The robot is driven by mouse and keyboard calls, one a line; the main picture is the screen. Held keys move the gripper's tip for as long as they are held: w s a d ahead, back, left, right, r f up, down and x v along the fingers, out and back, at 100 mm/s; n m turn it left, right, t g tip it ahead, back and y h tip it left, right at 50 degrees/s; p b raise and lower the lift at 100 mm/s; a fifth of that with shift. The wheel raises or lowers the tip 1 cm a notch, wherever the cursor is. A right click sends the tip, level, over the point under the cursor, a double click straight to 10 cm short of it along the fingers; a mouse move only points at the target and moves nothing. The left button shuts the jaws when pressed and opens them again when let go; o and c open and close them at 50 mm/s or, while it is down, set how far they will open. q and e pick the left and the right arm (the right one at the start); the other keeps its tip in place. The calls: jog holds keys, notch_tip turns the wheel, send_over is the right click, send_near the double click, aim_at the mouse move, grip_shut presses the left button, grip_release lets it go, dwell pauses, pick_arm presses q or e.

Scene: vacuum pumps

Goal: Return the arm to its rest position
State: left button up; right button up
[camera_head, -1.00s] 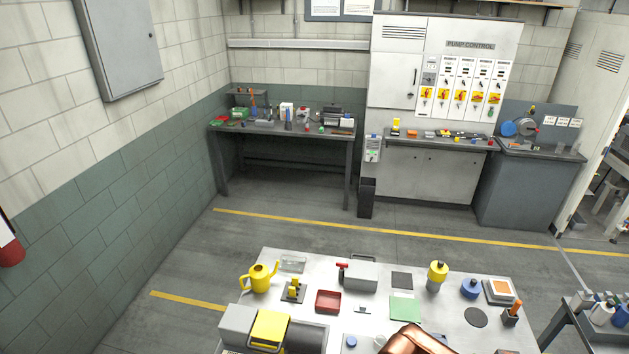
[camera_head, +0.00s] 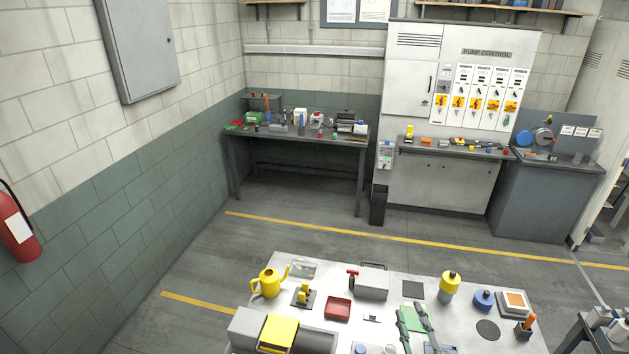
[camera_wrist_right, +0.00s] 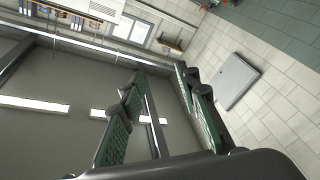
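My right gripper (camera_head: 414,318) shows at the front of the near table (camera_head: 383,332) in the head view, its two green fingers pointing up the picture. In the right wrist view the gripper (camera_wrist_right: 160,105) has its green padded fingers well apart, with nothing between them. The fingers cover part of a green mat (camera_head: 412,319) in the head view; I cannot tell how high above the table they are. My left gripper is in neither view.
The near table holds a yellow watering can (camera_head: 268,283), a red tray (camera_head: 338,308), a grey box (camera_head: 371,282), a yellow-capped bottle (camera_head: 449,286) and a blue container (camera_head: 484,300). A workbench (camera_head: 296,134) and pump control cabinet (camera_head: 450,180) stand beyond open floor.

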jog(key=s+d+f+m+g+h, duration=0.35)
jog(key=s+d+f, duration=0.2)
jog(key=f, duration=0.35)
jog(key=s+d+f+m+g+h, duration=0.2)
jog(key=s+d+f+m+g, duration=0.25)
jog(key=d+f, duration=0.35)
jog(key=s+a+f+g+y, duration=0.1)
jog(key=s+f+g+y, duration=0.1)
jog(key=s+f+g, duration=0.5)
jog(key=s+a+f+y, duration=0.15)
jog(key=s+f, duration=0.35)
jog(key=s, duration=0.5)
notch_tip(320, 180, down, 42)
jog(key=s+a+g+b, duration=0.2)
jog(key=s+b, duration=0.1)
jog(key=b, duration=0.9)
jog(key=s+f+b, duration=0.4)
jog(key=s+f, duration=0.5)
jog(key=f, duration=0.4)
jog(key=s+f+g+b, duration=0.1)
jog(key=s+f+b, duration=0.4)
jog(key=s+f, duration=0.5)
notch_tip(320, 180, down, 4)
jog(key=shift+s+f+n, duration=0.15)
jog(key=shift+s+n, duration=0.1)
jog(key=shift+n, duration=0.05)
